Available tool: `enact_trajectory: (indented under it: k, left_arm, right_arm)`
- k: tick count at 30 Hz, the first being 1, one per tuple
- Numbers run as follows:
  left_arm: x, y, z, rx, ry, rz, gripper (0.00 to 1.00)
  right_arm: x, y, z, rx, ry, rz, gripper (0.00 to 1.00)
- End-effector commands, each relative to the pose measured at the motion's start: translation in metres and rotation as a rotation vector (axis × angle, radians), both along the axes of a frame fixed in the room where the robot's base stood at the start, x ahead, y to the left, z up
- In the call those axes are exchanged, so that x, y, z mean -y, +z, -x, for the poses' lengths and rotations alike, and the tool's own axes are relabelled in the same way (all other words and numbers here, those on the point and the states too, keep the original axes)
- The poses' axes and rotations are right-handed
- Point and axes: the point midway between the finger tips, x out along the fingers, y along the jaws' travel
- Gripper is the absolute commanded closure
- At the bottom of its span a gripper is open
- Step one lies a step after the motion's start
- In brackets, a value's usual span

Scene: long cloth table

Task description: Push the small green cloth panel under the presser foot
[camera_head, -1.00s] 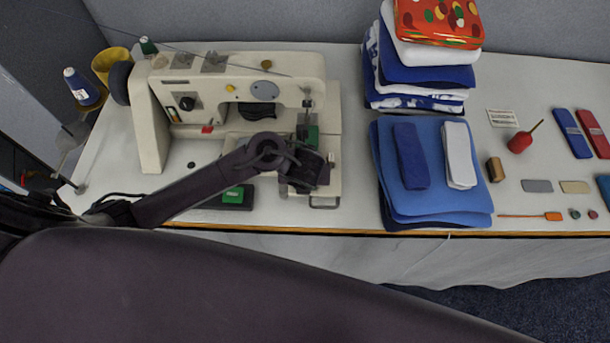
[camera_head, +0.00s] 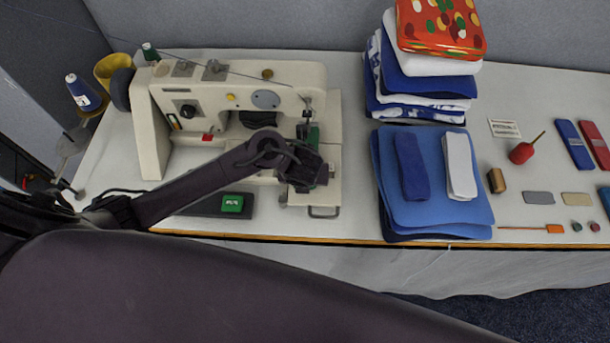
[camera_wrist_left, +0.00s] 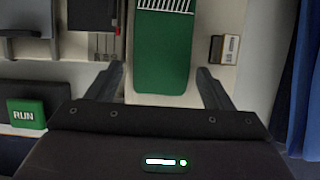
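The small green cloth panel (camera_wrist_left: 163,55) lies flat on the sewing machine's pale bed. In the wrist view its near end lies between my left gripper's (camera_wrist_left: 161,72) two spread fingers, with narrow gaps at both sides. White stripes cross its far end at the picture's top edge. In the head view, part of the panel (camera_head: 314,136) shows beside the needle area of the sewing machine (camera_head: 230,75); my left gripper (camera_head: 307,166) hides its near part. The presser foot is too small and covered to make out clearly. My right gripper is not in view.
A dark box with a green RUN button (camera_head: 232,204) sits left of the gripper, at the table's front edge. Stacked blue cloths (camera_head: 440,210) lie to the right, with a folded pile (camera_head: 420,85) behind. Small tools lie farther right.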

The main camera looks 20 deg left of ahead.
Motion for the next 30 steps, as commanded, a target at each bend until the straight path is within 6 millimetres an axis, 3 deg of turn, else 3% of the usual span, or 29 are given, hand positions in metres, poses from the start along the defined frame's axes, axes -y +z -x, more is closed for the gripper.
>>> enact_trajectory:
  k: [11, 22, 30]
  left_arm:
    - [0.001, 0.004, 0.001, 0.001, -0.001, 0.002, 0.17]
    - [0.008, 0.060, 0.022, -0.001, 0.000, 0.004, 0.17]
    - [0.008, 0.072, 0.028, -0.001, 0.001, 0.001, 0.17]
  right_arm:
    - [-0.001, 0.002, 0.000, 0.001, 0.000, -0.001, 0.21]
    - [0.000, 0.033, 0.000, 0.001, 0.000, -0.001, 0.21]
    - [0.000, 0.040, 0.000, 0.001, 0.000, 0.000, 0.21]
